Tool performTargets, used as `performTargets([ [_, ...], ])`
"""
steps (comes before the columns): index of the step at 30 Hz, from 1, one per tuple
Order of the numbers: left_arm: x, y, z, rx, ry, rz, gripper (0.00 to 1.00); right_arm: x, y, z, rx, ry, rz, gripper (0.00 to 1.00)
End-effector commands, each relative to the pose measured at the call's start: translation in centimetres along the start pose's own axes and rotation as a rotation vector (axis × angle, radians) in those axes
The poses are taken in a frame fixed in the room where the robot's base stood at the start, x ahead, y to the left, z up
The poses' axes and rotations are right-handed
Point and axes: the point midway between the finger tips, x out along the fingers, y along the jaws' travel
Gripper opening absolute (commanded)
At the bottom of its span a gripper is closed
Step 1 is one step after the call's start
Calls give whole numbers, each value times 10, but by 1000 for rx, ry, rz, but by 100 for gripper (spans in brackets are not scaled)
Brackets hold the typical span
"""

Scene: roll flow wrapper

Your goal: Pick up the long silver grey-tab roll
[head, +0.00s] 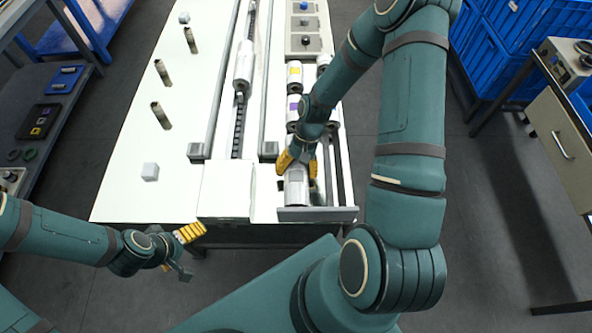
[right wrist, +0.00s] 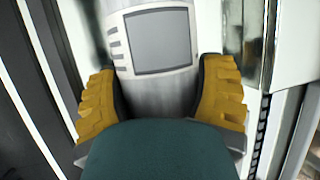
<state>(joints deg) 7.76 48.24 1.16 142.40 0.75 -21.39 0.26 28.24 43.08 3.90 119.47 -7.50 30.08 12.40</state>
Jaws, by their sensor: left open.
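The long silver roll (head: 297,190) lies in the near end of the open drawer-like tray (head: 318,214) at the table's right side. In the right wrist view its grey tab (right wrist: 158,40) faces up on the silver body (right wrist: 160,97). My right gripper (head: 299,163) is down at this roll, with one yellow finger on each side. The dark finger pads look close to its sides; I cannot tell whether they press on it. My left gripper (head: 188,253) is open and empty, off the table's near edge.
Further back in the tray are a purple-tab roll (head: 293,107) and a yellow-tab roll (head: 294,74). A silver roll (head: 244,66) lies on the central conveyor.

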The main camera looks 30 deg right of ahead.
Motion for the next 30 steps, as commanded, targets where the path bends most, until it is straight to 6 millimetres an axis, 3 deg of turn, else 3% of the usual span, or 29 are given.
performTargets([
  [1,0,0,0,0,0,0,100,0,0,0,0,0,0,37],
  [2,0,0,0,0,0,0,100,0,0,0,0,1,0,26],
  [3,0,0,0,0,0,0,100,0,0,0,0,1,0,23],
  [14,0,0,0,0,0,0,100,-4,-1,1,-1,2,0,23],
  [30,-9,3,-1,0,0,2,100,-77,-23,31,-1,4,-1,23],
])
